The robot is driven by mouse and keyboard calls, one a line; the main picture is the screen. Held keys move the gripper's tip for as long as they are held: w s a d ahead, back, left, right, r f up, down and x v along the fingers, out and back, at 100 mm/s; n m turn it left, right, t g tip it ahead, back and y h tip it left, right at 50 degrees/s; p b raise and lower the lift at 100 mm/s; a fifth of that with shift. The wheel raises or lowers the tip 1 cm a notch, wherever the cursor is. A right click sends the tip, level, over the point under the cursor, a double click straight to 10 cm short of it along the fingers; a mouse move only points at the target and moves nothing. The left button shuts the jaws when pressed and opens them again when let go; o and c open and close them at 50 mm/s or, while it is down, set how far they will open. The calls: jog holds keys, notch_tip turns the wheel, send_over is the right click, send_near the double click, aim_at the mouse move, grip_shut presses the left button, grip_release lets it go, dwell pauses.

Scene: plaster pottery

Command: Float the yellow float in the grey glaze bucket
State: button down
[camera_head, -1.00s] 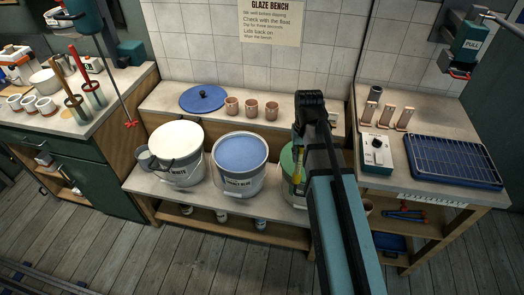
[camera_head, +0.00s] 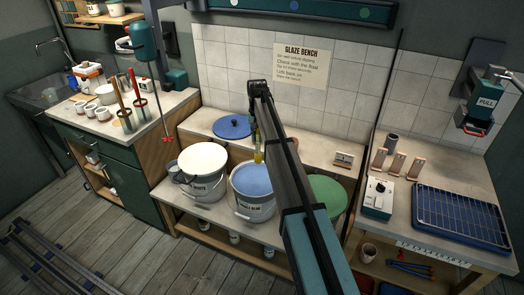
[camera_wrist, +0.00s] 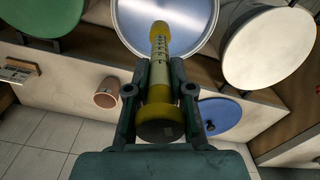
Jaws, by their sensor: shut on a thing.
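The yellow float (camera_head: 258,157) has a yellow stem with dark scale marks. My gripper (camera_wrist: 160,92) is shut around its thicker part in the wrist view, where the float (camera_wrist: 160,48) points toward a blue surface (camera_wrist: 185,25). In the head view the float hangs near the back rim of the middle bucket (camera_head: 253,208), a grey bucket with a blue top and a label. I cannot tell the exact gap. A white-topped bucket (camera_head: 203,188) stands to its left. A green-topped bucket (camera_head: 330,196) stands to its right, partly behind my arm.
A blue lid with a dark knob (camera_head: 231,126) lies on the back shelf. A terracotta cup (camera_wrist: 107,92) shows in the wrist view. A control box (camera_head: 378,198) and a blue rack tray (camera_head: 460,218) sit on the right bench. A red-tipped stirrer (camera_head: 167,140) hangs at left.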

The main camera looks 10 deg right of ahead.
jog(key=shift+w+a+m, duration=0.3)
jog(key=shift+a, duration=0.25)
jog(key=shift+w+d+f+b, duration=0.1)
jog(key=shift+f+b, duration=0.2)
jog(key=shift+f, duration=0.25)
notch_tip(320, 180, down, 18)
jog(key=b, duration=0.6)
dwell(0.7)
jog(key=shift+r, duration=0.1)
jog(key=c, duration=0.9)
grip_release()
jog(key=shift+c, duration=0.2)
